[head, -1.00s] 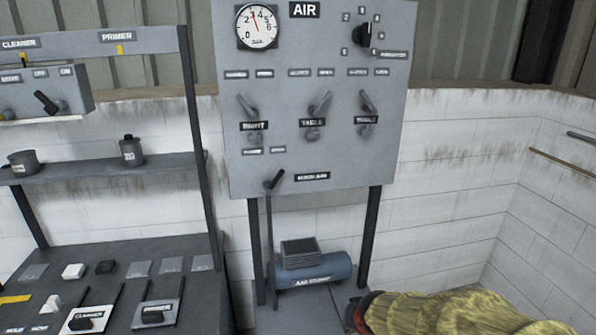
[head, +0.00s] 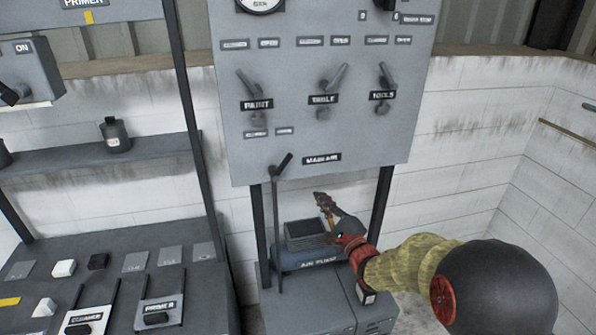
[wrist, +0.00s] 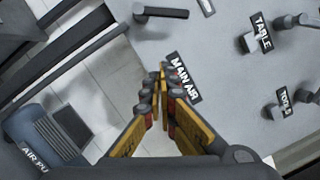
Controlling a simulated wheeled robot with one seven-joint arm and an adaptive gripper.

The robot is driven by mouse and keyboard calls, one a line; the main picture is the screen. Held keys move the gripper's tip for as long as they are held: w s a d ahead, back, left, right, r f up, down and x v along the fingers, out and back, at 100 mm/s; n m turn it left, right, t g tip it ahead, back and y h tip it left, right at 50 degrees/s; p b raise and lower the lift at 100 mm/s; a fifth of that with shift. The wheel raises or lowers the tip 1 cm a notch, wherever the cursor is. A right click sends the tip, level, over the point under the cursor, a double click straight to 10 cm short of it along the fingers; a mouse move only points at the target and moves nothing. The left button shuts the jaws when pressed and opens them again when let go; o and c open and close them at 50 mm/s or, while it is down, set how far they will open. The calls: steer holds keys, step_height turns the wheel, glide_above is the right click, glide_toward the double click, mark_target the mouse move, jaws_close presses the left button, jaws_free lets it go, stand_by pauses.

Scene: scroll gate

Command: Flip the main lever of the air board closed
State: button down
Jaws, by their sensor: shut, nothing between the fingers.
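The grey air board (head: 400,140) stands upright on dark posts. Its main lever (head: 281,165) has a dark handle that tilts up to the right, at the lower left of the board, beside the MAIN AIR label (head: 322,158). In the wrist view the lever (wrist: 160,12) shows at the top, above and left of the label (wrist: 184,77). My gripper (head: 324,199) is shut and empty, below and right of the lever and apart from it in the head view. In the wrist view its fingertips (wrist: 162,72) meet just beside the label.
The PAINT lever (head: 250,90), TABLE lever (head: 332,85) and TOOLS lever (head: 386,80) sit higher on the board. A blue air pump (head: 300,258) stands below. A dark workbench (head: 120,250) with shelves is at left.

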mark_target(282, 167)
steer(key=shift+s+r+m, duration=0.1)
steer(key=shift+r+m, duration=0.3)
steer(key=shift+m, duration=0.3)
steer(key=shift+a, duration=0.1)
steer(key=w+a+r, duration=0.3)
steer(key=w+a, duration=0.4)
steer(key=w, duration=0.1)
steer(key=shift+a+r+b, duration=0.35)
steer(key=shift+b, duration=0.1)
